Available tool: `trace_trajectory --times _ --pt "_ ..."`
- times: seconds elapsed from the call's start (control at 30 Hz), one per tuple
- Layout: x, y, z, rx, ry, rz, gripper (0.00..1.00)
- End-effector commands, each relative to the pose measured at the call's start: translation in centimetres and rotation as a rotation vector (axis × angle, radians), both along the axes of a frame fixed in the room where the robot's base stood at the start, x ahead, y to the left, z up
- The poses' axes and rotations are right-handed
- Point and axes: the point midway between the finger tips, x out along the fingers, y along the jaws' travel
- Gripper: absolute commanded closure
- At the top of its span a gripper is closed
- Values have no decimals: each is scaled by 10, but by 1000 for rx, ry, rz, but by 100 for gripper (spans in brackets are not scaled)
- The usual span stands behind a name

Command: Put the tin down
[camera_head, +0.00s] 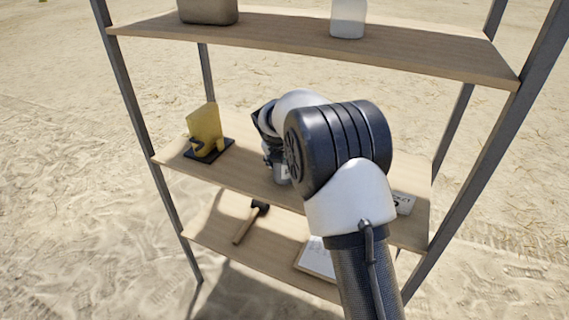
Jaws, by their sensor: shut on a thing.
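My gripper (271,158) is at the middle shelf (242,178), mostly hidden behind my own arm. It is shut on the tin (283,175), a small grey metal thing of which only a little shows below the wrist. The tin is at the middle shelf, close to its board. I cannot tell whether its base touches the wood.
A yellow object on a dark base (206,131) stands left on the middle shelf. A hammer (246,225) and a clipboard (317,258) lie on the lower shelf. Metal posts (133,98) frame the rack.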

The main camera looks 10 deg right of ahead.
Motion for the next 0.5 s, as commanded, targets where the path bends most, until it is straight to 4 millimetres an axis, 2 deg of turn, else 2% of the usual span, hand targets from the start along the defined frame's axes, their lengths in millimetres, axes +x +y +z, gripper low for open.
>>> trace_trajectory --times 0.17,0.2,0.3,0.5 --pt "0 0 -1 0 -1 0 72" --pt "0 0 -2 0 -1 0 39" --pt "0 0 -2 0 0 0 33" --pt "0 0 -2 0 0 0 33"
